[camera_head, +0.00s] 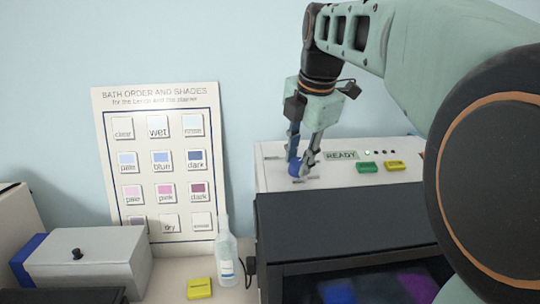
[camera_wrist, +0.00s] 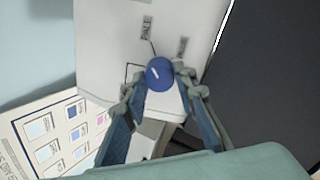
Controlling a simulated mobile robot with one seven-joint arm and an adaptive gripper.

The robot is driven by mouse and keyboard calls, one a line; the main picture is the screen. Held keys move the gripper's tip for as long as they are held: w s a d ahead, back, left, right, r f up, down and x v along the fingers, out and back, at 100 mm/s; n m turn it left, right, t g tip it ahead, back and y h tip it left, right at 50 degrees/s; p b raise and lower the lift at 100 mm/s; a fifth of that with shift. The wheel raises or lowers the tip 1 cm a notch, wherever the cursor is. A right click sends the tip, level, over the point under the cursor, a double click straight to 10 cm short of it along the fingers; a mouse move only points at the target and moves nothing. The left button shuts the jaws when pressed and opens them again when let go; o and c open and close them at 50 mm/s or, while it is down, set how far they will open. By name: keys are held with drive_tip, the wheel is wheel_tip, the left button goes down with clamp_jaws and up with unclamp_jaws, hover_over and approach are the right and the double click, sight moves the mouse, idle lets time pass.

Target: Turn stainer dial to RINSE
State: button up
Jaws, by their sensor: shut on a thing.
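The stainer (camera_head: 395,225) is a white-topped machine with a dark front. Its blue round dial (camera_head: 296,167) is on the top panel at the left, partly hidden by my fingers. In the wrist view the dial (camera_wrist: 159,74) shows a white pointer mark on its face. My gripper (camera_head: 303,165) reaches down from above and is shut on the dial, one finger on each side. In the wrist view my gripper (camera_wrist: 152,85) has its fingertips at the dial's sides. Small labels surround the dial, too small or blurred to read, so I cannot tell which setting it points to.
A READY display (camera_head: 341,155), a green button (camera_head: 367,168) and a yellow button (camera_head: 395,165) are right of the dial. A shade chart (camera_head: 160,95) leans on the wall. A clear bottle (camera_head: 227,262), yellow block (camera_head: 199,288) and grey lidded box (camera_head: 85,262) stand left.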

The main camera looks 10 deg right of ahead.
drive_tip(key=n, duration=0.5)
drive_tip(key=shift+r+n+p, duration=0.1)
drive_tip(key=shift+n+p, duration=0.2)
drive_tip(key=shift+p, duration=0.05)
drive_tip(key=shift+n, duration=2.3)
drive_tip(key=o, duration=1.2)
drive_tip(key=shift+c, duration=0.2)
drive_tip(key=v, duration=1.2)
drive_tip(key=shift+w, duration=0.25)
drive_tip(key=shift+d, duration=0.1)
